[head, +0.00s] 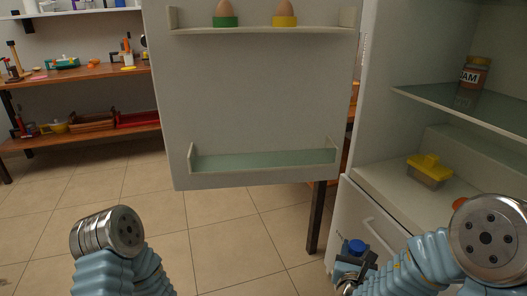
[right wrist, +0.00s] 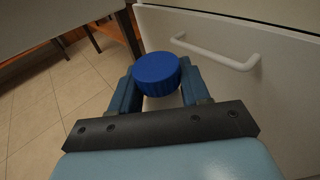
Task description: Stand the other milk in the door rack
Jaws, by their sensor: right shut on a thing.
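The milk shows mainly as a blue cap (right wrist: 157,75) in the right wrist view, between the fingers of my right gripper (right wrist: 155,92), which is shut on it. Its body is mostly hidden below the cap. In the head view the blue cap (head: 357,246) is at the lower right, in front of the fridge's lower drawer, with my right gripper (head: 352,268) around it. The door rack (head: 265,160) is the low shelf on the open fridge door, and it looks empty. It is up and left of my right gripper. My left gripper is not in view; only my left arm shows.
Two eggs in a green cup (head: 225,21) and a yellow cup (head: 284,21) stand on the upper door shelf. The fridge holds a jam jar (head: 473,73) and a yellow-lidded box (head: 429,171). A drawer handle (right wrist: 222,54) is close to my right gripper.

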